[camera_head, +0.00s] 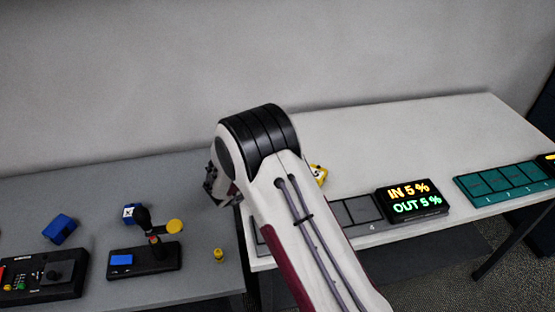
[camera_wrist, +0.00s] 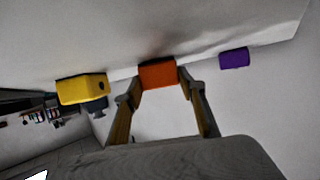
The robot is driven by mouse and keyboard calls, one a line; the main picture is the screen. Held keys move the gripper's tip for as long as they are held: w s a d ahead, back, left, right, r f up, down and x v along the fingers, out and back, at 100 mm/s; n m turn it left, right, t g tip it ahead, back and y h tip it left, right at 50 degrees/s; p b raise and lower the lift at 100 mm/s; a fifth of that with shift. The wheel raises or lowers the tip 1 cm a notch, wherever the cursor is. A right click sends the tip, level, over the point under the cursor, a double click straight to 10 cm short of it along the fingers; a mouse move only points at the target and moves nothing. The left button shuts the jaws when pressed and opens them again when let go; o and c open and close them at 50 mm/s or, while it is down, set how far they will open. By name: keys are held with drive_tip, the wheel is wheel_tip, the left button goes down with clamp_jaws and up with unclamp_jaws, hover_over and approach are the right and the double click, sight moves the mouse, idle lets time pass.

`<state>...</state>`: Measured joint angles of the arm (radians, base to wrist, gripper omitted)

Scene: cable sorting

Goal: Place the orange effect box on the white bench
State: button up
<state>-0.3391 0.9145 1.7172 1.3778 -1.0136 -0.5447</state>
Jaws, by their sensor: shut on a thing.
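The orange effect box (camera_wrist: 158,73) is between the fingertips of my gripper (camera_wrist: 160,84) in the wrist view, and the gripper is shut on it. In the head view my arm hides the orange box. Only a dark part of my gripper (camera_head: 212,184) shows there, left of the arm, over the right end of the grey bench and near the left edge of the white bench (camera_head: 400,130). I cannot tell how high the box is held.
A yellow box (camera_head: 319,174) is partly behind my arm. A lit display (camera_head: 412,200) and a teal tray (camera_head: 505,182) are on the white bench; its back is clear. The grey bench (camera_head: 90,190) holds a joystick (camera_head: 147,250) and blue boxes. A purple box (camera_wrist: 234,58) shows in the wrist view.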

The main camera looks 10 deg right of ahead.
drive_tip(key=o, duration=1.2)
drive_tip(key=shift+f, duration=0.1)
drive_tip(key=v, duration=1.2)
